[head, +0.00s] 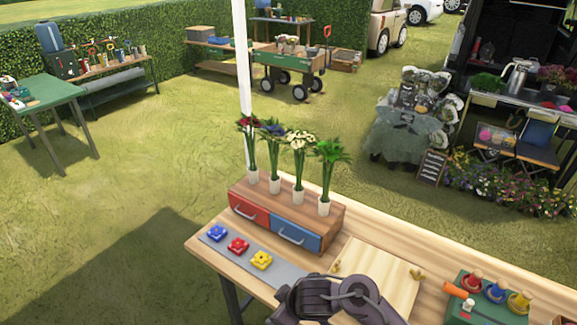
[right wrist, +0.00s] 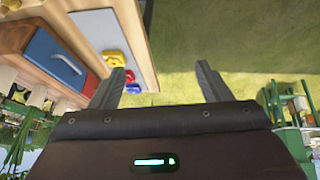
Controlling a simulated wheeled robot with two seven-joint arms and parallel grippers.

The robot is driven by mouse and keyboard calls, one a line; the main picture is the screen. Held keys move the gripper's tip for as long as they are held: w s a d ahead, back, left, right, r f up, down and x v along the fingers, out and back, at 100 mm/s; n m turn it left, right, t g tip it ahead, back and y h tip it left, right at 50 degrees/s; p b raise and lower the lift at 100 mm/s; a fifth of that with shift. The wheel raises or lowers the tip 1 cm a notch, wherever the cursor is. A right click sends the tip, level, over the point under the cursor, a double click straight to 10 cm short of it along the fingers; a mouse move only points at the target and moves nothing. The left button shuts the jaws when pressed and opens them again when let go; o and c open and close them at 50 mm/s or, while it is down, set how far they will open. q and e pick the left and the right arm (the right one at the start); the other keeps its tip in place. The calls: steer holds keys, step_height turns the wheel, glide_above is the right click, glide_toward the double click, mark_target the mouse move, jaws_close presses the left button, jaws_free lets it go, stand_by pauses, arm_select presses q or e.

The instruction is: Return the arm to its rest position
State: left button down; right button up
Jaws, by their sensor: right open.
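My right gripper (right wrist: 163,84) shows in the right wrist view with its two dark fingers spread wide and nothing between them. In that view the table edge and the wooden drawer box lie to its left, and grass shows beyond the fingers. In the head view a dark part of my arm (head: 335,299) is over the front of the wooden table (head: 376,262), near the light wooden board; its fingertips cannot be made out there. My left gripper is not in view.
A drawer box (head: 335,219) with red and blue drawers bears several flower vases. Blue, red and yellow flower-shaped pieces (head: 239,245) lie on a grey strip. A green tray (head: 462,309) with coloured pegs stands at right.

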steer(key=s+d+r+m+g+h, duration=0.15)
steer(key=s+d+r+m, duration=0.3)
steer(key=s+d, duration=0.45)
steer(key=s+d+r+m+t+h, duration=0.15)
steer(key=s+d+r+m, duration=0.45)
steer(key=d, duration=0.6)
step_height(320, 180, down, 40)
steer(key=s+n+g+b, duration=0.2)
steer(key=b, duration=0.6)
arm_select(q)
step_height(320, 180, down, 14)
steer(key=b, duration=0.6)
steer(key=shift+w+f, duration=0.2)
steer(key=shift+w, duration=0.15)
arm_select(e)
steer(key=s+d+f, duration=0.1)
steer(key=s+f, duration=0.9)
steer(key=f, duration=0.2)
steer(key=s+d+f+g, duration=0.1)
steer(key=s+d+f, duration=0.1)
steer(key=s+f, duration=0.8)
step_height(320, 180, down, 3)
steer(key=shift+f+h, duration=0.15)
steer(key=shift+h, duration=0.25)
steer(key=shift+d, duration=0.1)
